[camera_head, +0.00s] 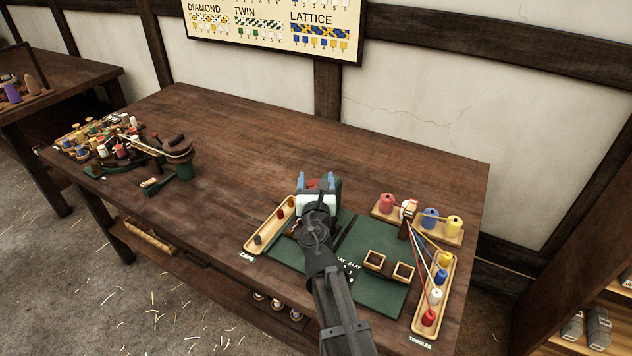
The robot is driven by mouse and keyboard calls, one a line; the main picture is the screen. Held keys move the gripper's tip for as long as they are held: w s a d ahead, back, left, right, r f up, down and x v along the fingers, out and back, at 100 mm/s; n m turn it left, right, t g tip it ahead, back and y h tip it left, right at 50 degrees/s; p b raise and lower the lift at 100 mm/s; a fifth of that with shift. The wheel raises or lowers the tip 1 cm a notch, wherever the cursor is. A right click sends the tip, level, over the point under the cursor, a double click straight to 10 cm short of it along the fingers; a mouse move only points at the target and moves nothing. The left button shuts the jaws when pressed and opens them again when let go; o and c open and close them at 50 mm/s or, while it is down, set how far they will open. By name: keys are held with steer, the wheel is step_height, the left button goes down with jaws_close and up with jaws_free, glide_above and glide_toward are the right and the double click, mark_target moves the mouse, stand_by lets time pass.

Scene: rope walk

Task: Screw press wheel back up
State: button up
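My arm reaches in from the bottom. My gripper (316,182) is over the back of the green work mat (372,243), its two blue fingertips apart. A dark green block-like body (327,205), which may be the press, stands right at the gripper and is mostly hidden by it. A small reddish part shows between the fingertips. The wheel itself cannot be made out, and whether the fingers touch it cannot be told.
A wooden tray with small pegs (258,239) lies left of the mat. Spool trays (447,238) and a post with coloured threads (405,228) stand right. Two small square boxes (375,261) sit on the mat. A green-based device (178,170) and spools stand far left; the table between is clear.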

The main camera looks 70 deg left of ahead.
steer(key=shift+o, duration=0.6)
steer(key=shift+d, duration=0.1)
steer(key=v, duration=1.3)
steer(key=shift+s+d, duration=0.15)
steer(key=shift+d, duration=0.1)
steer(key=s+a+g, duration=0.2)
steer(key=s+a, duration=0.2)
steer(key=s, duration=0.7)
steer(key=w+d+m+t+h, duration=0.25)
steer(key=w+m+t, duration=0.25)
steer(key=w+t, duration=0.25)
steer(key=shift+t+h, duration=0.45)
steer(key=x, duration=1.4)
steer(key=shift+s+a+r, duration=0.3)
steer(key=shift+s, duration=0.1)
